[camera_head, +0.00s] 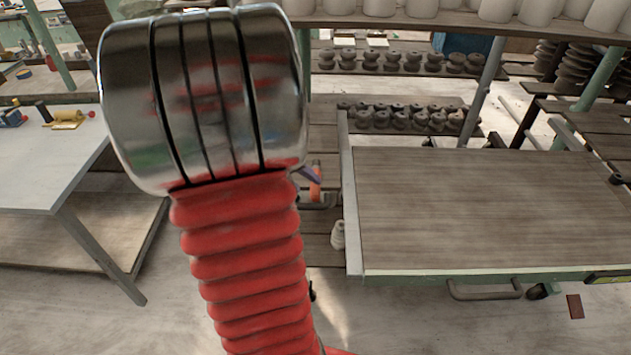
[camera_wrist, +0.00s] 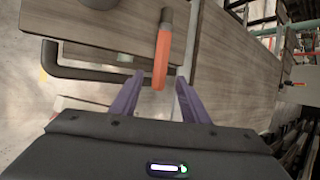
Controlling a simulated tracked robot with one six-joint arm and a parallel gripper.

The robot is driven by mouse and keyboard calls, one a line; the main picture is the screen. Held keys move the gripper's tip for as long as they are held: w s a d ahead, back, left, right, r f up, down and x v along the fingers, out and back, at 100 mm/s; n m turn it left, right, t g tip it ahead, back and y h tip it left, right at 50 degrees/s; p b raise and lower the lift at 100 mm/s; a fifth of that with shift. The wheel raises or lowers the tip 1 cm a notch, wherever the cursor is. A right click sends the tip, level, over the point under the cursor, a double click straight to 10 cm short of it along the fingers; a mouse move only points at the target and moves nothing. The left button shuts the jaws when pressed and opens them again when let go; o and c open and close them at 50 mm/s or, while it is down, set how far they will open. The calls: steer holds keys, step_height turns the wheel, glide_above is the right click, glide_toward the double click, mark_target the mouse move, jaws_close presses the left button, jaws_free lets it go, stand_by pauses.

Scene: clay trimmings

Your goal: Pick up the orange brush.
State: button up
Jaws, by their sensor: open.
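The orange brush (camera_wrist: 161,60) lies on a grey-brown wooden surface in the wrist view, its dark end at the top of the picture. It also shows small in the head view (camera_head: 316,182), just right of my arm and partly hidden. My gripper (camera_wrist: 159,80) is open, with its two purple fingers apart. The near orange end of the brush appears between the fingertips in the wrist view; I cannot tell the remaining distance in depth. In the head view my arm hides most of my gripper, leaving one purple finger visible.
A wooden-topped cart (camera_head: 480,205) with a pale raised edge stands right of the brush. A small whitish object (camera_head: 338,235) sits below it in the head view. Dark metal tubing (camera_wrist: 85,72) runs left of the fingers. A white table (camera_head: 45,165) stands left.

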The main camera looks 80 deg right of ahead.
mark_target(313, 188)
steer(key=shift+x, duration=2.2)
steer(key=shift+a, duration=0.1)
steer(key=shift+c, duration=0.7)
jaws_close()
